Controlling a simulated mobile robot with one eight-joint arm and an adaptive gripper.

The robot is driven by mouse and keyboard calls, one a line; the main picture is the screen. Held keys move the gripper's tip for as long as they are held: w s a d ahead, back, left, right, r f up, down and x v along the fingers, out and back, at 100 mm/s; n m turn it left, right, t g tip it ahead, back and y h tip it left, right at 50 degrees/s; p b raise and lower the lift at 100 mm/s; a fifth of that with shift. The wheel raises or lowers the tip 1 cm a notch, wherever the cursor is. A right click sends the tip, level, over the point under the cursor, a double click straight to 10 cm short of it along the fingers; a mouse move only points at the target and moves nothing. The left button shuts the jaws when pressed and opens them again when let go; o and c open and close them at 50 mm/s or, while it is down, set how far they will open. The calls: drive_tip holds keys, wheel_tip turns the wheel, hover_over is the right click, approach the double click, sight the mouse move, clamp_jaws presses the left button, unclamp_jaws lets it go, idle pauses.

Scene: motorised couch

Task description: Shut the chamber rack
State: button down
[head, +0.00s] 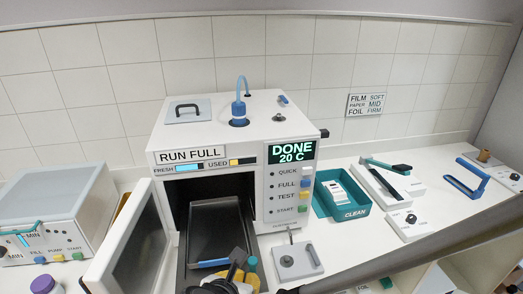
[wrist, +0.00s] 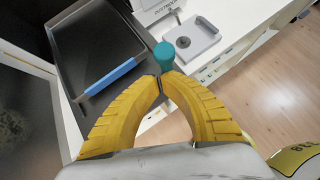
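The chamber rack (head: 215,229) is a dark tray with a blue front handle (head: 210,263). It is slid out of the open chamber in the white machine. In the wrist view the rack (wrist: 98,45) lies at the upper left, with its blue handle (wrist: 110,75) left of my fingertips and apart from them. My gripper (wrist: 160,79) has yellow fingers with their tips close together. A teal cylinder (wrist: 165,56) shows right at the tips; I cannot tell whether they pinch it. In the head view my gripper (head: 238,274) is low, right of the rack handle.
The chamber door (head: 138,245) stands open at the left. A display (head: 292,152) reads DONE 20 C. A grey plate with a knob (head: 298,262) lies on the counter right of the rack. A teal CLEAN tray (head: 322,204) stands beside the machine. Open floor (wrist: 250,100) shows at the right.

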drive_tip(key=w+a, duration=0.2)
drive_tip(key=w, duration=0.6)
drive_tip(key=w+a+b, duration=0.1)
drive_tip(key=w, duration=0.7)
drive_tip(key=w+a+b, duration=0.1)
drive_tip(key=w+a, duration=0.1)
drive_tip(key=w, duration=0.6)
drive_tip(key=shift+w+a, duration=0.1)
drive_tip(key=shift+a, duration=0.25)
